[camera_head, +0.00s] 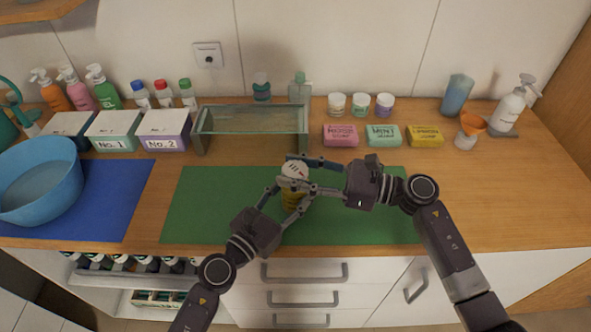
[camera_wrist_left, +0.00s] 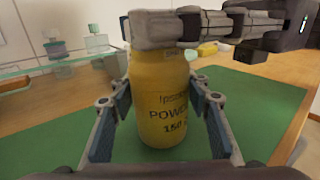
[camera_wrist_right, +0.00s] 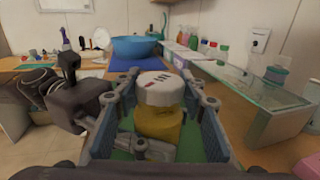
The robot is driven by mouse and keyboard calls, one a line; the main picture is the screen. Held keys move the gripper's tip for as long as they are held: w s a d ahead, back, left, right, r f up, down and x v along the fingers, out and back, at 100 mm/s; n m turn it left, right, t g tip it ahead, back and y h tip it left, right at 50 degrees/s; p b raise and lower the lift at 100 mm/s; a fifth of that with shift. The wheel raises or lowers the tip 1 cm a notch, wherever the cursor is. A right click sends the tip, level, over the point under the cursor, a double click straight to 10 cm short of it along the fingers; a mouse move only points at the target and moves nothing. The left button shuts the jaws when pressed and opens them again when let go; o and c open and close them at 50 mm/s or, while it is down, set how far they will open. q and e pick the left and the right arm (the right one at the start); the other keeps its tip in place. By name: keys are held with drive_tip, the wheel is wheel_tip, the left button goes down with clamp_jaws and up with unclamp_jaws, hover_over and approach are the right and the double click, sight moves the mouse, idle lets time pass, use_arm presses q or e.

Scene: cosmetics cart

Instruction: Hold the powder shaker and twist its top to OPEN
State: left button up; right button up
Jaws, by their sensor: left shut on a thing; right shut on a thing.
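The powder shaker is a yellow bottle (camera_wrist_left: 160,100) with "POWDER 150" lettering, standing upright on the green mat (camera_head: 350,222). Its white top (camera_wrist_right: 160,88) carries small red and dark marks and sits on the bottle. My left gripper (camera_head: 288,203) is shut around the yellow body, one finger on each side, as the left wrist view shows. My right gripper (camera_head: 292,172) comes in from the right and is shut on the white top. In the left wrist view the right gripper's fingers hide the top.
A glass-topped shelf (camera_head: 252,135) stands behind the mat. Soap boxes (camera_head: 383,135) and small jars stand at the back right. A blue basin (camera_head: 40,182) sits on a blue mat at the left. The mat around the shaker is clear.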

sight(296, 168)
drive_tip(key=n+g, duration=0.3)
drive_tip(key=g, duration=0.2)
drive_tip(key=shift+w+y, duration=0.1)
drive_tip(key=shift+y, duration=0.2)
drive_tip(key=shift+f+n+g, duration=0.15)
drive_tip(key=shift+n+g, duration=1.45)
drive_tip(key=shift+g, duration=0.7)
drive_tip(key=shift+n+g+h, duration=0.3)
drive_tip(key=shift+g+h, duration=0.1)
drive_tip(key=shift+h, duration=0.1)
drive_tip(key=o, duration=1.2)
drive_tip(key=shift+r, duration=0.2)
wheel_tip(296, 168, up, 10)
drive_tip(key=shift+f, duration=0.1)
